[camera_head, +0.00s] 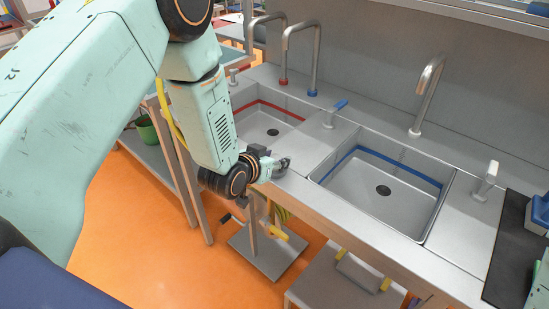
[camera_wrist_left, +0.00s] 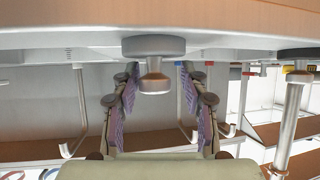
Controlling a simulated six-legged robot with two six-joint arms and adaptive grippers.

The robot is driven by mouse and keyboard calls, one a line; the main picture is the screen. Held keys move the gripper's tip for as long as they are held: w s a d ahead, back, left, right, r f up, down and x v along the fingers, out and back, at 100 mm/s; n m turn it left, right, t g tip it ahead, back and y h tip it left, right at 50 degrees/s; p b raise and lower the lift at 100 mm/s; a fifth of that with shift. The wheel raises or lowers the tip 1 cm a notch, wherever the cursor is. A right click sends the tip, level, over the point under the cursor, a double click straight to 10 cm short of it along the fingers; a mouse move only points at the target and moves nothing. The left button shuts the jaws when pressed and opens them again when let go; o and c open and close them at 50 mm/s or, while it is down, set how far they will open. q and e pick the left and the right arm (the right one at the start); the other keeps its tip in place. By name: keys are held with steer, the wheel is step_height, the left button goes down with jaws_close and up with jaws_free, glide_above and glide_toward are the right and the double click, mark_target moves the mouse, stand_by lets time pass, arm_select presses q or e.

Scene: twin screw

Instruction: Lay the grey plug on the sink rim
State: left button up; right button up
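The grey plug (camera_wrist_left: 154,66) shows in the left wrist view, whose picture is upside down. Its wide disc is against the pale metal sink surface (camera_wrist_left: 60,40), and its narrower knob points away from it. My left gripper (camera_wrist_left: 158,72) has its two purple-padded fingers spread, one on each side of the knob; I see gaps between pads and knob. In the head view my left gripper (camera_head: 283,166) is low over the metal strip between the two sinks, by the front edge. The plug cannot be made out clearly there. My right gripper is not in view.
The left sink (camera_head: 268,128) has a red band, and the right sink (camera_head: 385,190) a blue one. Steel taps (camera_head: 427,95) stand behind them. A wooden front edge (camera_head: 335,228) runs below my gripper. A black mat (camera_head: 515,250) lies at the right.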

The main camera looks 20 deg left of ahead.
arm_select(q)
steer(key=shift+d, duration=0.2)
steer(key=shift+r, duration=0.15)
steer(key=shift+r, duration=0.25)
steer(key=p+v, duration=0.1)
steer(key=v, duration=1.1)
steer(key=shift+f, duration=0.15)
steer(key=s+f+g, duration=0.4)
steer(key=s+f, duration=0.3)
steer(key=s, duration=0.3)
steer(key=s+f+n+g+y, duration=0.1)
steer(key=s+f+g, duration=0.3)
steer(key=s, duration=0.6)
steer(key=s+f+n+g+y, duration=0.1)
steer(key=s+f+g, duration=0.3)
steer(key=s+f, duration=0.5)
steer(key=shift+s+f, duration=0.3)
steer(key=shift+s, duration=0.15)
steer(key=shift+f, duration=0.1)
